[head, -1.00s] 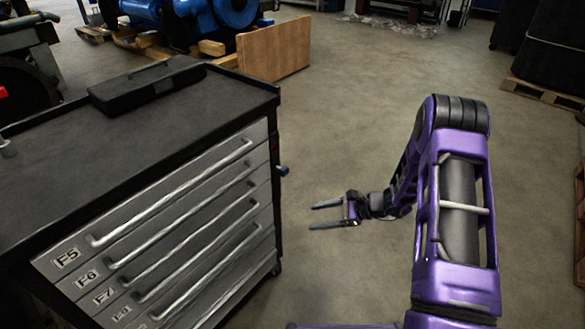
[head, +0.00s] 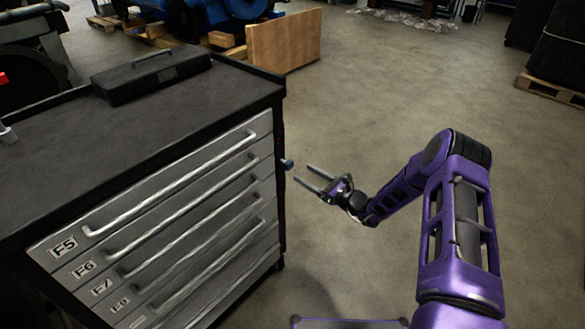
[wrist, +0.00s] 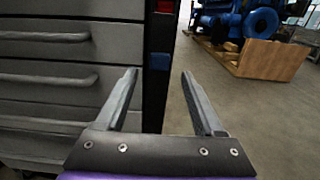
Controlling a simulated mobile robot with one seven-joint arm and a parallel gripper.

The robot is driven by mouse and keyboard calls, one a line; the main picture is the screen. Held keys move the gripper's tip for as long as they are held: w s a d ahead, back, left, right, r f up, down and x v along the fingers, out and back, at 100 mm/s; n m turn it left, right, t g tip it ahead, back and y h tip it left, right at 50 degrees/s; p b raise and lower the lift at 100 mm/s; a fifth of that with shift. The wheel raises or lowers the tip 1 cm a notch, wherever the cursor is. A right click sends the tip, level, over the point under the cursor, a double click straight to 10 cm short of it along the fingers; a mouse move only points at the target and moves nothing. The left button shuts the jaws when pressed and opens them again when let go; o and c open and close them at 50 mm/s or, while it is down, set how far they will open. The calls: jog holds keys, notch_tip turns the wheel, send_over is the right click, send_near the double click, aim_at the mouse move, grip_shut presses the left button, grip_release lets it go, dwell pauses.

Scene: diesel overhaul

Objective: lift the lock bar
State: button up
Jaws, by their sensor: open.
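The grey drawer cabinet (head: 155,225) stands at the left with its drawers shut. A dark upright bar (wrist: 160,95) runs down the right edge of its drawer front in the wrist view. A small blue tab (head: 287,164) sticks out there, and it also shows in the wrist view (wrist: 160,61). I cannot tell whether the tab belongs to the lock bar. My gripper (head: 302,172) is open and empty, with its fingers pointing at the cabinet edge. In the wrist view, its fingertips (wrist: 159,72) flank the tab's line, apparently still short of it.
A black case (head: 152,77) lies on the cabinet's dark top. A red block (wrist: 165,7) sits above the blue tab. A wooden board (head: 285,40) and blue machinery (head: 205,12) stand behind.

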aim_at(291, 165)
jog(key=x, duration=0.6)
jog(key=shift+w+a+b, duration=0.2)
jog(key=shift+a+b, duration=0.1)
grip_shut()
dwell(1.1)
